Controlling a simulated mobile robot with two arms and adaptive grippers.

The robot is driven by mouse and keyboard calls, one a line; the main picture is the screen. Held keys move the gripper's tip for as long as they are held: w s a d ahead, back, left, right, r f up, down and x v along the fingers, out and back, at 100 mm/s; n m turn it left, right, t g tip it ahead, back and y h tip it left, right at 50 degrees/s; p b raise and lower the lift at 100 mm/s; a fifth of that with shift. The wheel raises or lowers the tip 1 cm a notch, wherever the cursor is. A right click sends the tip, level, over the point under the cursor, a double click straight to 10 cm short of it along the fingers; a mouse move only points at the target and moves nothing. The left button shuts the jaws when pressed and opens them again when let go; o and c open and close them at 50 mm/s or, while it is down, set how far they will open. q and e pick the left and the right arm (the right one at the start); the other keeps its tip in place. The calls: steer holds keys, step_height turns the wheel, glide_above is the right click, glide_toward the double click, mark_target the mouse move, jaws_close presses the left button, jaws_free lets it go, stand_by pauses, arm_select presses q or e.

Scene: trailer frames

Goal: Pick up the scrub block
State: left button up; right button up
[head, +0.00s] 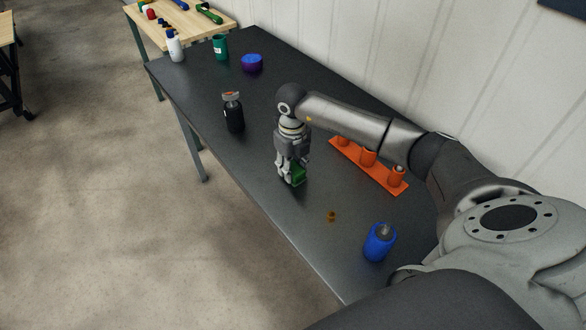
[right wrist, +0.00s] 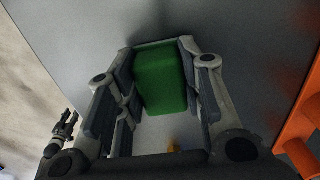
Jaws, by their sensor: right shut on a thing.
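The scrub block, a green block (head: 298,175), is at my right gripper (head: 291,177) over the dark table (head: 240,125). In the right wrist view the green block (right wrist: 163,80) fills the space between the two fingers of the right gripper (right wrist: 163,82), and the fingers are shut on its sides. I cannot tell whether the block touches the table. The gripper partly hides the block in the head view. My left gripper is not in view.
An orange rack (head: 368,167) stands right of the gripper. A blue container (head: 379,243) and a small orange-brown piece (head: 331,216) are nearer. A black bottle (head: 233,113) stands left. A purple-blue round thing (head: 252,63), green cup (head: 220,47) and white bottle (head: 174,47) are farther off.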

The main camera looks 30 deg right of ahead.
steer(key=shift+w+r+b, duration=0.1)
steer(key=shift+r+b, duration=0.35)
steer(key=shift+r, duration=0.15)
steer(key=s+a+r+b, duration=0.1)
steer(key=a+r+b, duration=0.3)
steer(key=a+r, duration=0.7)
steer(key=a, duration=0.3)
steer(key=shift+r+b, duration=0.3)
steer(key=o, duration=0.4)
steer(key=c, duration=0.3)
steer(key=shift+s, duration=0.1)
